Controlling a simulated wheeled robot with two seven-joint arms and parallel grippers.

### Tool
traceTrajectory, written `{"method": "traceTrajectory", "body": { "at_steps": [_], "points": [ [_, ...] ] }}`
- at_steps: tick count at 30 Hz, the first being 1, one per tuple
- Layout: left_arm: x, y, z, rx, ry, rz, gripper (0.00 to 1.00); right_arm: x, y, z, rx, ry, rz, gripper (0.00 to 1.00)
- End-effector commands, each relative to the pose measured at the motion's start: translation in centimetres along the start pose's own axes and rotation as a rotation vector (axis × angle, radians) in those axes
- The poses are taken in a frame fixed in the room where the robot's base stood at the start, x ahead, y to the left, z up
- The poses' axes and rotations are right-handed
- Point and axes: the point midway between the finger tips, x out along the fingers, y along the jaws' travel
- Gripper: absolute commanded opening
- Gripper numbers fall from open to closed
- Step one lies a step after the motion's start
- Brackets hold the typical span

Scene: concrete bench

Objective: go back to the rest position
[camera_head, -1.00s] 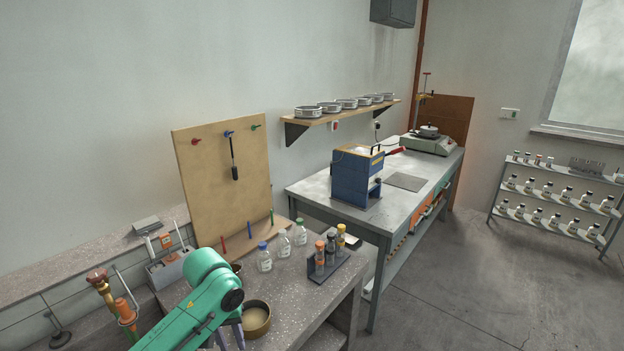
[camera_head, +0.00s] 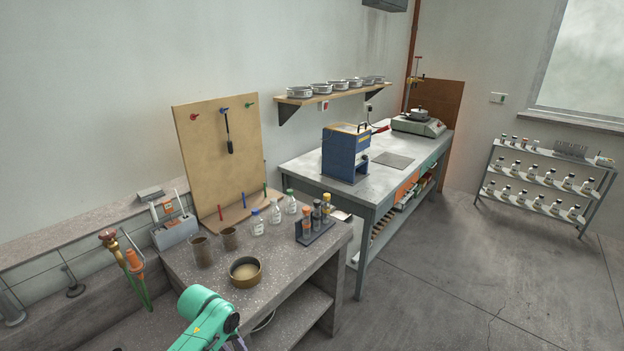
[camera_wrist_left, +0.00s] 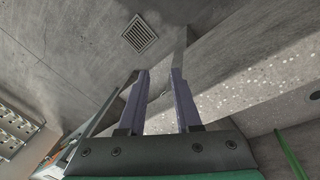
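My left arm is a green link at the bottom of the head view, in front of the bench (camera_head: 285,298). Its gripper is mostly out of sight there. In the left wrist view my left gripper (camera_wrist_left: 160,75) has its two purple-grey fingers apart with nothing between them. The floor, a square drain grate (camera_wrist_left: 139,34) and the speckled bench edge show beyond the fingers. My right gripper is in neither view.
Two brown cups (camera_head: 203,251), a round tan bowl (camera_head: 245,271), small bottles (camera_head: 258,223) and a vial rack (camera_head: 316,233) stand on the bench. A pegboard (camera_head: 222,160) rises behind. Open floor (camera_head: 450,290) lies to the right.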

Motion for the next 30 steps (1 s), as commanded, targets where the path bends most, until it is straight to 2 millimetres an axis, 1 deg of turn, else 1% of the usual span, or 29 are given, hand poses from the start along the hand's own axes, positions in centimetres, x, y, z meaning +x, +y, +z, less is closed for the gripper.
{"method": "traceTrajectory", "body": {
  "at_steps": [1, 5, 6, 8, 9, 11, 12, 14, 15, 17, 18, 21, 23, 24, 30],
  "points": [
    [2.2, -1.0, 0.6, -0.007, 0.004, 0.003, 0.33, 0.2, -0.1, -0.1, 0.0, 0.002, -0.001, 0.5],
    [7.7, -4.1, 2.4, -0.003, 0.036, -0.005, 0.33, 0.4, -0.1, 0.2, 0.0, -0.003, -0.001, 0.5],
    [9.7, -5.3, 3.4, 0.003, 0.045, -0.013, 0.33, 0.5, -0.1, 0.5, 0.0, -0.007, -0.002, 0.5],
    [12.8, -7.5, 5.5, 0.022, 0.058, -0.032, 0.33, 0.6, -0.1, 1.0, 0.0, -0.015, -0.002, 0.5],
    [15.1, -9.2, 7.5, 0.039, 0.063, -0.049, 0.33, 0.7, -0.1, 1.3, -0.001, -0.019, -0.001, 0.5],
    [18.4, -11.7, 11.2, 0.081, 0.066, -0.079, 0.33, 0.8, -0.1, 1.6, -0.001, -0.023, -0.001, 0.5],
    [20.4, -13.4, 14.0, 0.116, 0.063, -0.1, 0.33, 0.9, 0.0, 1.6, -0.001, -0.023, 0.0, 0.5],
    [22.9, -15.6, 18.7, 0.175, 0.053, -0.127, 0.33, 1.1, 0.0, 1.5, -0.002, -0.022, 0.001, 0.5],
    [24.2, -16.9, 22.0, 0.22, 0.042, -0.141, 0.33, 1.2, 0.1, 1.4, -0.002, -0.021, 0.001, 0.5],
    [25.7, -18.4, 26.9, 0.287, 0.023, -0.154, 0.33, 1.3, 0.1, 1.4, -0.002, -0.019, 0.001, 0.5],
    [26.3, -19.1, 29.9, 0.328, 0.009, -0.159, 0.33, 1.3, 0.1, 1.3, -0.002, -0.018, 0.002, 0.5],
    [27.0, -20.1, 35.4, 0.408, -0.015, -0.159, 0.33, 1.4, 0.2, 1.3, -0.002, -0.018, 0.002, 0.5],
    [27.2, -20.3, 37.1, 0.436, -0.022, -0.155, 0.33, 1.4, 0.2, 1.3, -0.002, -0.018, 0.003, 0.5],
    [27.2, -20.4, 37.7, 0.447, -0.023, -0.154, 0.33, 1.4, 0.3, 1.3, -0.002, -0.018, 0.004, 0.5],
    [27.2, -20.4, 38.0, 0.453, -0.023, -0.154, 0.33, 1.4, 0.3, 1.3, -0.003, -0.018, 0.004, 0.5]
  ]
}}
